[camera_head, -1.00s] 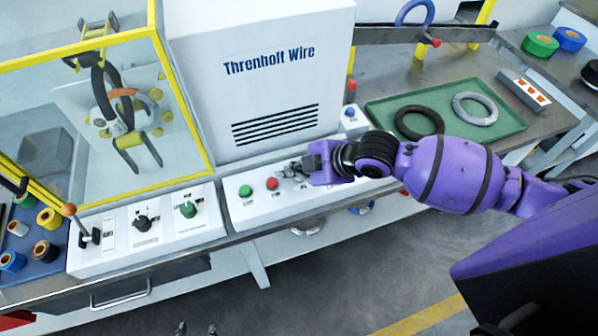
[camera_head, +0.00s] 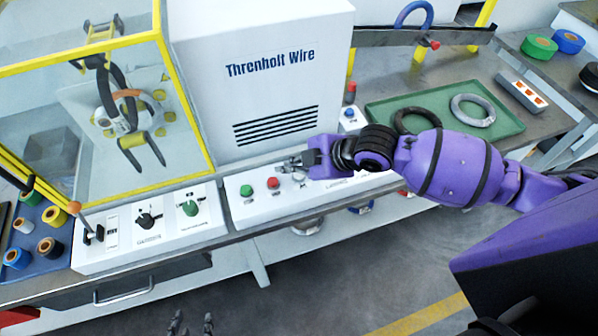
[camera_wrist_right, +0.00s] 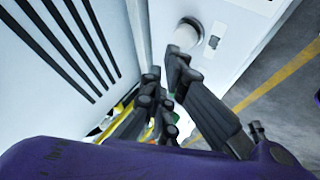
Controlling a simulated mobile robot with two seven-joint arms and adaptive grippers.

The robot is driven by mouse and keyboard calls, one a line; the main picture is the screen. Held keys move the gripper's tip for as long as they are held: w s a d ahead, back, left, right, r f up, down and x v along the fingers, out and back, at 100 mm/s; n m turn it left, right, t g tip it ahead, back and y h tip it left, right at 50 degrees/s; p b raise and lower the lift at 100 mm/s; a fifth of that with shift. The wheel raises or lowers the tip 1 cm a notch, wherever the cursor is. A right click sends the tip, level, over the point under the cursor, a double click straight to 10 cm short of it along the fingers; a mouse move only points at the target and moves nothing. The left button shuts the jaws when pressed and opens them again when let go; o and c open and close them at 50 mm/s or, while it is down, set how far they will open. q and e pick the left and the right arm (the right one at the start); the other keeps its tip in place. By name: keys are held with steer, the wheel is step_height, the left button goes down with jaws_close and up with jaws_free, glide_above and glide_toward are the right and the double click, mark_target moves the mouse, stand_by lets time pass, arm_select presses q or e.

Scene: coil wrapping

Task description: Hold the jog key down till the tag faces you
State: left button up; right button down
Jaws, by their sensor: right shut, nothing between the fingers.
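A black coil (camera_head: 104,85) hangs on the machine behind the clear, yellow-framed guard. An orange-brown band (camera_head: 127,93) shows on its upper part; I cannot tell whether this is the tag, and no writing is readable. A pale round key (camera_head: 299,178) stands on the white front panel, right of a red button (camera_head: 273,183) and a green button (camera_head: 246,190). My right gripper (camera_head: 286,166) is shut and empty, just above and behind this key. The key also shows in the right wrist view (camera_wrist_right: 187,34), beyond the fingers. My left gripper (camera_head: 191,324) is open at the bottom edge, away from the panel.
The white Threnholt Wire cabinet (camera_head: 262,100) rises close behind my right gripper. A second panel (camera_head: 150,243) with a lever and knobs is to the left. A green tray (camera_head: 505,128) with two rings lies right. Tape rolls lie on a blue mat (camera_head: 62,262).

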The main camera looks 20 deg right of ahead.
arm_select(q)
steer(key=shift+t, duration=0.5)
steer(key=w+r+p, duration=0.1)
steer(key=r, duration=0.1)
steer(key=w+r+p, duration=0.1)
steer(key=w+r, duration=0.1)
steer(key=shift+r, duration=0.1)
arm_select(e)
step_height(320, 180, up, 5)
steer(key=shift+r, duration=0.1)
arm_select(q)
steer(key=shift+w+r, duration=0.1)
steer(key=shift+w, duration=0.1)
